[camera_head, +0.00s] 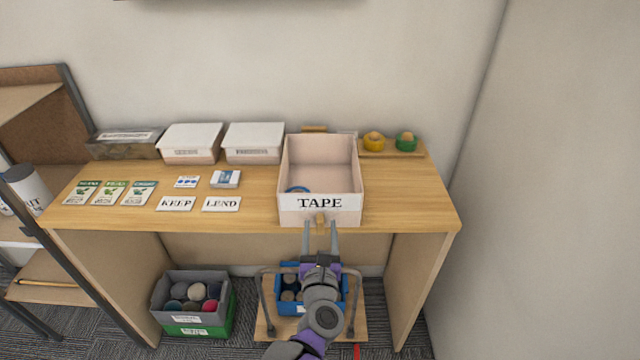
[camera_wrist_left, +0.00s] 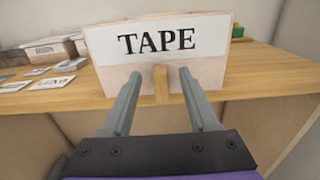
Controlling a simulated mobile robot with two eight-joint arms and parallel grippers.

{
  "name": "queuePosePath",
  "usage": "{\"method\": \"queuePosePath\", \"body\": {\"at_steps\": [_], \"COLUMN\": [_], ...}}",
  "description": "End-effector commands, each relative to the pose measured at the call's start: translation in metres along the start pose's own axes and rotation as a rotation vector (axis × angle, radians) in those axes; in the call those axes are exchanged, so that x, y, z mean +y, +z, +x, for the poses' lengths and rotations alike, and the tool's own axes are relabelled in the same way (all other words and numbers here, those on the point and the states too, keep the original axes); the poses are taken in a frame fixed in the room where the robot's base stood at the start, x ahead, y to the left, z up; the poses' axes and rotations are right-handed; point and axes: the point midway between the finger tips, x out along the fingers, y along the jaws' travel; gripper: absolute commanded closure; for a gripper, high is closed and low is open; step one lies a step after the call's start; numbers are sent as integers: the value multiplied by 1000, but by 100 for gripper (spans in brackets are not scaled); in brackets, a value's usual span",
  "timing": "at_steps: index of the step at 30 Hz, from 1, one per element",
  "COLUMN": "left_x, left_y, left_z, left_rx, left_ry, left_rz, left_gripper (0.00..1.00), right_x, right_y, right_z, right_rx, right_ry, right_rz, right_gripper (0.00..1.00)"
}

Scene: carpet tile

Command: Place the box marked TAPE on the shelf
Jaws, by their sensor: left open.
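The box marked TAPE (camera_head: 320,204) is an open-topped pale pink box with a white label, standing upright on the wooden table near its front edge. A blue ring-like item lies inside it at the left. A small wooden tab handle (camera_wrist_left: 161,84) sticks out from its front. My left gripper (camera_head: 320,226) is open in front of the box; in the left wrist view its fingers (camera_wrist_left: 157,72) stand on either side of the tab, apart from it. The shelf (camera_head: 30,97) is at the far left, partly out of view. My right gripper is not in view.
Two white-lidded boxes (camera_head: 190,137) and a dark box (camera_head: 125,145) stand along the back. Cards and KEEP and LEND signs (camera_head: 175,204) lie on the left half. A tray with tape rolls (camera_head: 390,147) is behind right. Bins (camera_head: 195,300) stand below the table.

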Motion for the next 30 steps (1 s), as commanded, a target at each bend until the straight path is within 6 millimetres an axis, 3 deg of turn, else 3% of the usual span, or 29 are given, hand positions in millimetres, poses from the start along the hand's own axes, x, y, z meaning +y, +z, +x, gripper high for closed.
{"method": "queuePosePath", "body": {"at_steps": [4,13,23,30], "left_x": [0,0,0,0], "left_y": [0,0,0,0], "left_z": [19,22,22,22], "left_rx": [0,0,0,0], "left_ry": [1,-1,-1,0], "left_rz": [1,1,1,1], "left_gripper": [40,42,100,100], "right_x": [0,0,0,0], "right_y": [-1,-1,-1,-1], "right_z": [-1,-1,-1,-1], "right_rx": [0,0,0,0], "right_ry": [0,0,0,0], "right_rz": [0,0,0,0], "right_gripper": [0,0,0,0]}}
